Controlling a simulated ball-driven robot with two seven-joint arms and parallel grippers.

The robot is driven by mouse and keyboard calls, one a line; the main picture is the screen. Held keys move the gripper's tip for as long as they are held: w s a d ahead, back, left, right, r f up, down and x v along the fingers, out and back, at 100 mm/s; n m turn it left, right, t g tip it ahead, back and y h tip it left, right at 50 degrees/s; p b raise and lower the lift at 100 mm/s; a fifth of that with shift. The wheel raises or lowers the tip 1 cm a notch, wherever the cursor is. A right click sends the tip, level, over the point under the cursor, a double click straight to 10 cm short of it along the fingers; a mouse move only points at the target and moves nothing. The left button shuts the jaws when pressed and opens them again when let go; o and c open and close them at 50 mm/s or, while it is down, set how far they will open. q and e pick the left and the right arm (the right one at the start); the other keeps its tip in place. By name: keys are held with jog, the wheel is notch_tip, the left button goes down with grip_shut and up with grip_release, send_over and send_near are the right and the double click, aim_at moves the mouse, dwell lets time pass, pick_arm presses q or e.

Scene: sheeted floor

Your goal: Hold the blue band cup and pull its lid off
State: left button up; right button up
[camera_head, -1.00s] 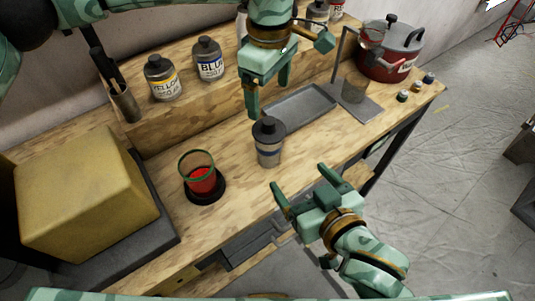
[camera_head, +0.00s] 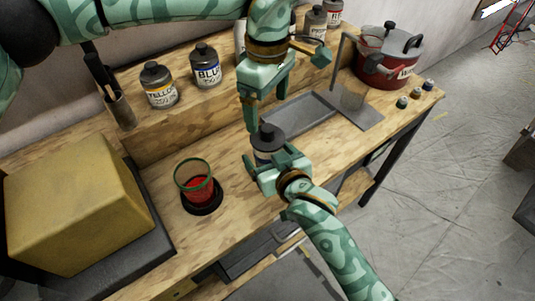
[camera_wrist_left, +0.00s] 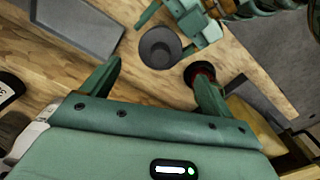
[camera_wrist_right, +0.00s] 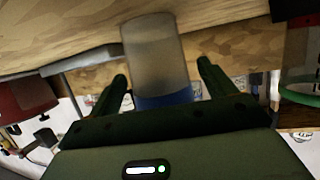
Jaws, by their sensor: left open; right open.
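The blue band cup (camera_head: 268,151) stands upright on the bench, with its dark grey lid (camera_head: 267,135) on. The lid shows from above in the left wrist view (camera_wrist_left: 160,46). My right gripper (camera_head: 270,163) is open at the front of the cup, with a finger toward each side. In the right wrist view the grey cup body (camera_wrist_right: 155,55) and blue band (camera_wrist_right: 165,98) show between the fingers. Contact cannot be told, and the lid is hidden there. My left gripper (camera_head: 262,108) is open and empty, pointing down above and behind the lid.
A grey tray (camera_head: 300,115) lies behind and to the right. Yellow (camera_head: 160,88) and blue (camera_head: 206,66) paint bottles stand on the shelf. A large yellow block (camera_head: 75,205) fills the left.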

aim_at(266, 127)
jog(key=shift+w+a+f, duration=0.1)
jog(key=shift+w+a, duration=0.05)
jog(key=shift+w, duration=0.15)
jog(key=c, duration=1.3)
pick_arm(q)
jog(key=shift+o, duration=0.9)
pick_arm(e)
jog(key=shift+c, duration=0.8)
pick_arm(q)
notch_tip(266, 127, up, 5)
jog(key=shift+m, duration=0.4)
notch_tip(266, 127, down, 12)
jog(key=shift+w+a+r, duration=0.1)
jog(key=shift+a, duration=0.05)
